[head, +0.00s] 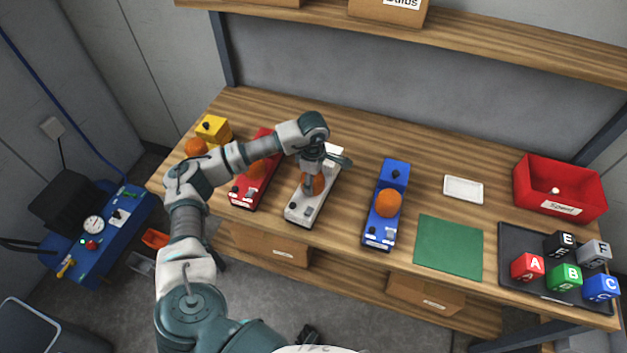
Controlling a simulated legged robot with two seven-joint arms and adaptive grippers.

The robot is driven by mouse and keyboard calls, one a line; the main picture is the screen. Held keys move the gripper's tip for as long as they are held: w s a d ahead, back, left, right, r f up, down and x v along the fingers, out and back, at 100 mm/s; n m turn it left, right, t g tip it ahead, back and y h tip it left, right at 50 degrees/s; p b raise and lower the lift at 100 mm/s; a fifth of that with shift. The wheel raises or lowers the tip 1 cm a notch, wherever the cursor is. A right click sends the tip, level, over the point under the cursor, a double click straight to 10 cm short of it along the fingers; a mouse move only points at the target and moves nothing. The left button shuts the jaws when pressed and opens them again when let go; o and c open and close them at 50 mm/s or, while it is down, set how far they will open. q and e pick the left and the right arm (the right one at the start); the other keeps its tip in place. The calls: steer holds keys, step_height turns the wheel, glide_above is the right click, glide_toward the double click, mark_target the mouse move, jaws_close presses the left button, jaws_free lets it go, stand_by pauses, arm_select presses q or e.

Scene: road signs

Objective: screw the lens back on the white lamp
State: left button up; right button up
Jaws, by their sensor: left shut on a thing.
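The white lamp (301,208) lies on the wooden bench between the red lamp and the blue lamp. An orange lens (317,186) is at the middle of the white lamp's body, partly hidden by my gripper. My left gripper (313,178) reaches down from above and is shut on this lens. I cannot tell whether the lens touches the lamp body or sits just above it. My right gripper does not show.
A red lamp (245,190), a blue lamp (379,232) and a yellow lamp (213,126) stand nearby with orange lenses. Right are a green mat (449,247), white tray (463,190), red bin (560,190) and lettered cubes on a dark tray (512,243). A shelf (480,38) overhangs the back.

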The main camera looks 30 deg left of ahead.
arm_select(q)
steer(key=shift+f+m+b, duration=0.1)
steer(key=shift+m+b, duration=0.2)
steer(key=shift+m, duration=0.7)
steer(key=shift+m+b, duration=0.35)
steer(key=shift+m, duration=0.65)
steer(key=o, duration=1.7)
